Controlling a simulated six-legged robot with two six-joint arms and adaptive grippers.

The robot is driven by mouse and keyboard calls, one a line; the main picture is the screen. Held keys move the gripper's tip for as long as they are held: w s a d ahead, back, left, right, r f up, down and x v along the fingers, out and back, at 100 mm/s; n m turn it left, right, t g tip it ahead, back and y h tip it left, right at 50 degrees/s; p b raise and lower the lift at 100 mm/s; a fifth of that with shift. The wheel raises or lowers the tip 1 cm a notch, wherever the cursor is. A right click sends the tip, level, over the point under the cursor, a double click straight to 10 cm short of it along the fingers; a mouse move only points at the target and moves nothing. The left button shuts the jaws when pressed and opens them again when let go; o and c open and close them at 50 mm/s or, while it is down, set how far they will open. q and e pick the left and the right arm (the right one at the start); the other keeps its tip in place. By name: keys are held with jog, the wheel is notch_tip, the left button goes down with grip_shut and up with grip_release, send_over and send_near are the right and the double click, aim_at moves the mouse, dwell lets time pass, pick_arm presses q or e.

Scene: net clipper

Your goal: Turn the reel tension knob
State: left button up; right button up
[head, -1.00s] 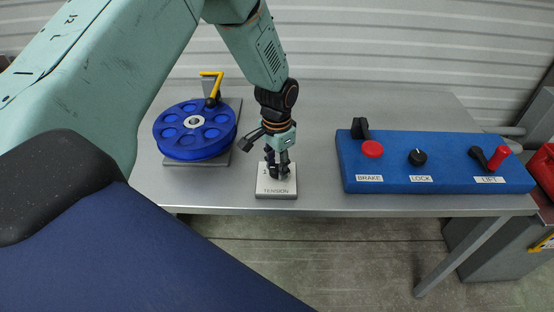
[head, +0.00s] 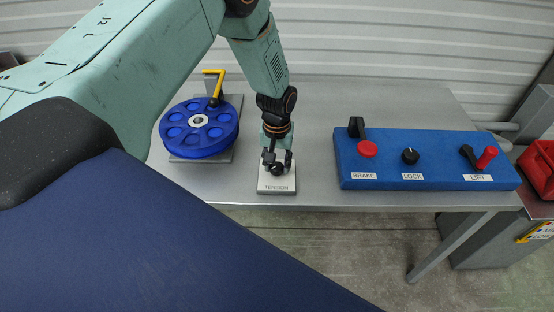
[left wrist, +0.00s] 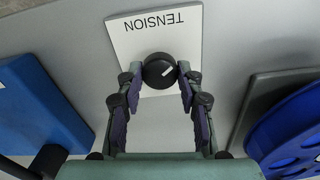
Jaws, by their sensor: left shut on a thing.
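The reel tension knob (left wrist: 159,70) is a round black knob with a white pointer line, on a pale plate (left wrist: 192,43) labelled TENSION. In the head view the knob (head: 277,170) sits on its plate (head: 277,189) near the table's front edge. My left gripper (head: 277,165) reaches down over the plate from behind. In the left wrist view its two fingers (left wrist: 158,76) are shut on the knob, one on each side. The pointer line slants toward the upper right there. My right gripper is not in view.
A blue reel (head: 199,141) with a yellow crank handle (head: 214,80) stands left of the plate. A blue control box (head: 427,160) with BRAKE, LOCK and LIFT controls sits to the right. Bare table lies between the plate and the box.

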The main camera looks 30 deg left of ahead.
aim_at(277, 166)
pick_arm(q)
jog(key=shift+s+f+n, duration=0.1)
jog(key=shift+s+n, duration=0.05)
jog(key=shift+n, duration=0.15)
jog(key=o, duration=1.2)
notch_tip(277, 166, up, 12)
jog(key=shift+r, duration=0.1)
dwell(0.5)
